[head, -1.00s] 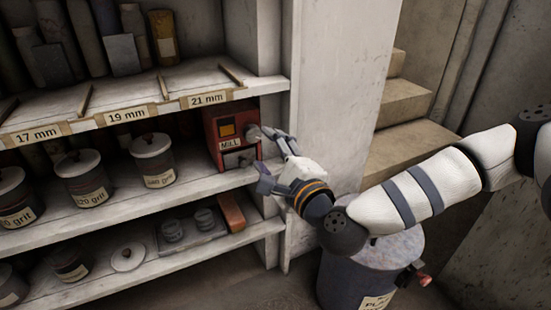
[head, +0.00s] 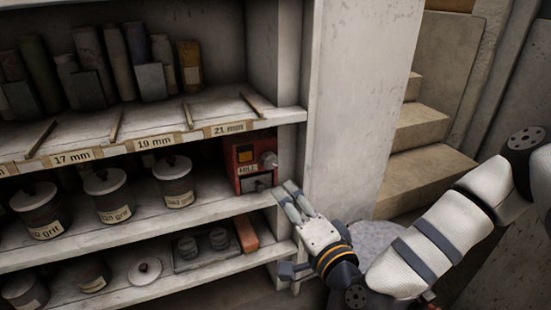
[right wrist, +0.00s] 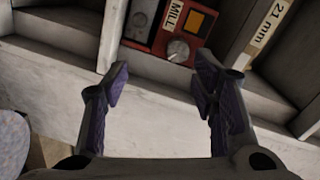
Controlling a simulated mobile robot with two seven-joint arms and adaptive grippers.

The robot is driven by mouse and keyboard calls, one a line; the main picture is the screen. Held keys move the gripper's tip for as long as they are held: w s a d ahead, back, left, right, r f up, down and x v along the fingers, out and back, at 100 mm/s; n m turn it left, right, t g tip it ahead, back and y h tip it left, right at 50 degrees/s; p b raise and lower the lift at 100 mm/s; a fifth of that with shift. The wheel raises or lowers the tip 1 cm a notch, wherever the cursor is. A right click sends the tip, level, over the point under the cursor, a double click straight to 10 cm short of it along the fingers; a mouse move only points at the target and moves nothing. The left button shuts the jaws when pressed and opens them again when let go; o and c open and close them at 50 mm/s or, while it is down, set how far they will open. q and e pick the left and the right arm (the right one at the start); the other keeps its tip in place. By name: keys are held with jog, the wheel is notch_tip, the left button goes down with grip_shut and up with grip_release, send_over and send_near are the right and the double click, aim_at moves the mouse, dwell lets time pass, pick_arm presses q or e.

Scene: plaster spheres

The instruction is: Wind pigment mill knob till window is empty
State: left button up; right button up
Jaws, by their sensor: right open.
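The red pigment mill (head: 247,165) stands at the right end of the middle shelf, with a "MILL" label on its front. Its window (head: 245,156) shows orange; the window also shows in the right wrist view (right wrist: 196,22). The grey knob (head: 269,160) is on the mill's right side in the head view, and it shows in the right wrist view (right wrist: 178,50). My right gripper (head: 285,192) is open and empty, below and to the right of the knob, apart from it. In the right wrist view the mill lies beyond the spread fingers (right wrist: 162,90). My left gripper is not in view.
Lidded grit jars (head: 174,182) stand left of the mill. A reddish block (head: 246,233) and a dark tray (head: 201,248) lie on the shelf below. The shelf unit's upright (head: 345,110) is right of the mill; steps (head: 428,130) lie beyond.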

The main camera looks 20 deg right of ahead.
aim_at(271, 164)
jog(key=w+n, duration=0.4)
jog(key=n, duration=0.1)
jog(key=w+r+n, duration=0.1)
jog(key=w+n, duration=0.2)
jog(key=n, duration=0.3)
jog(key=w+n+t+p, duration=0.1)
jog(key=w+n, duration=0.3)
jog(key=n, duration=0.1)
jog(key=shift+w+d+r+n, duration=0.15)
jog(key=shift+w+r+n, duration=0.15)
jog(key=shift+r, duration=0.1)
jog(key=shift+w+r, duration=0.1)
jog(key=shift+w, duration=0.3)
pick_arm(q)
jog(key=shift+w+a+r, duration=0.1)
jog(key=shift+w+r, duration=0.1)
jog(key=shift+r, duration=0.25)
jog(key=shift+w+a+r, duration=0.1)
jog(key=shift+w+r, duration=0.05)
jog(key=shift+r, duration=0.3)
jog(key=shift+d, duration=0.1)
pick_arm(e)
jog(key=c, duration=1.2)
